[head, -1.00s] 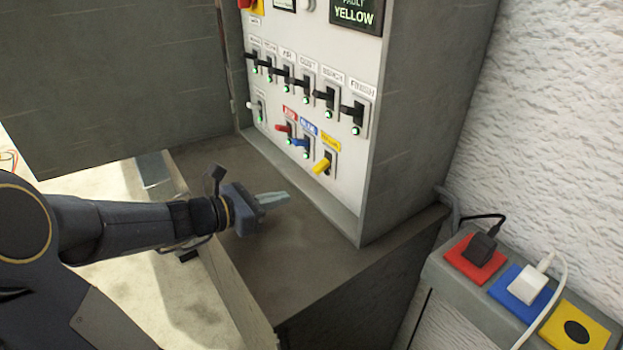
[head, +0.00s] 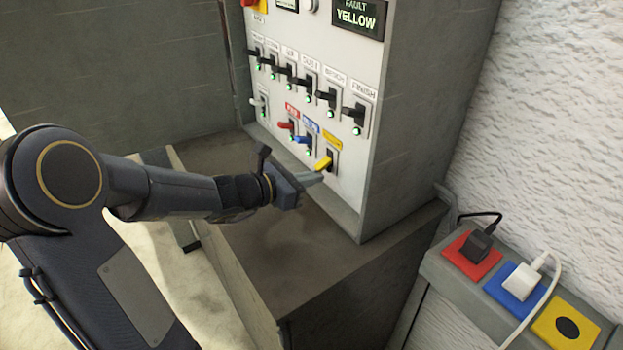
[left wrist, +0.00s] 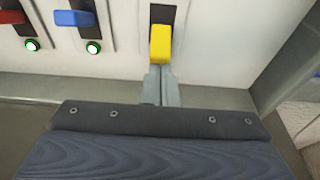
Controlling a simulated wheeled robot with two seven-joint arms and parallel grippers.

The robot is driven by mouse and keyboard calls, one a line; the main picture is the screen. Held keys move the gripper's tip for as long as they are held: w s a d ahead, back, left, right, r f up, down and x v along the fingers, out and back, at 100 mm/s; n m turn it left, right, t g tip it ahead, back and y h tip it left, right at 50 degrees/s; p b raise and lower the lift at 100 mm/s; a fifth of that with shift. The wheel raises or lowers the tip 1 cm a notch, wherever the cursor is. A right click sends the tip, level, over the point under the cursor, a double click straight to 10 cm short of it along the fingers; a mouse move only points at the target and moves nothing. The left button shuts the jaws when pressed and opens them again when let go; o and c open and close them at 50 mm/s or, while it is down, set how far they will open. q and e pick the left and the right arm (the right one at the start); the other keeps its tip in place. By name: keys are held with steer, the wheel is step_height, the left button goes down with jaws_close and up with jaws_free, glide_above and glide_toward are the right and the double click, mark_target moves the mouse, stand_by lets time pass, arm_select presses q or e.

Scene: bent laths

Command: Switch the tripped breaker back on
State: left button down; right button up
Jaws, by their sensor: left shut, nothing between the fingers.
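The yellow breaker lever (head: 323,163) sits at the lower right of the white panel (head: 345,70), under a yellow label. It points down and outward, and no green light shows by it. It also shows in the left wrist view (left wrist: 160,44). My left gripper (head: 318,178) is shut and empty. Its fingertips (left wrist: 160,72) are just below the yellow lever, touching it or nearly so; I cannot tell which. The display (head: 358,17) at the top reads "FAULT YELLOW". My right gripper is in neither view.
Red (head: 286,126) and blue (head: 302,139) levers with green lights are left of the yellow one. A row of black levers is above. The open cabinet door (head: 110,75) stands left. A socket box at right has plugs in red and blue; its yellow socket (head: 567,327) is empty.

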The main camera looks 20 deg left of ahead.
arm_select(q)
steer(key=shift+r, duration=0.1)
stand_by(0.3)
steer(key=shift+s+a+r+g+p, duration=0.1)
steer(key=shift+r+g+p, duration=0.15)
steer(key=shift+p, duration=0.45)
